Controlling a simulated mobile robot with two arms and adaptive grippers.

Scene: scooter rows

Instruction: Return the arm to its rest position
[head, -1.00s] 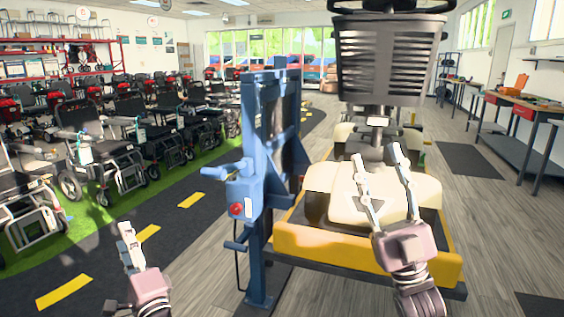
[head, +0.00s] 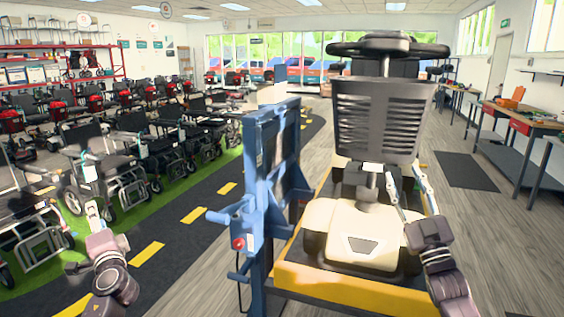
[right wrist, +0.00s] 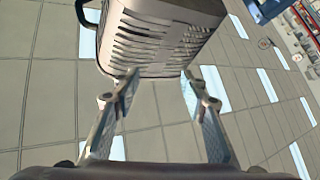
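My right gripper (head: 406,178) is open and empty. The scooter's dark slatted basket (right wrist: 160,35) is beyond the fingertips there. My left gripper (head: 96,212) is at the lower left of the head view, over the floor, apart from the wheelchairs. Its fingers overlap in the picture, so its opening is unclear.
A blue lift frame (head: 270,180) with a red button stands left of the scooter (head: 350,235). Rows of wheelchairs (head: 105,180) stand on green turf at the left. A workbench (head: 530,122) is at the right.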

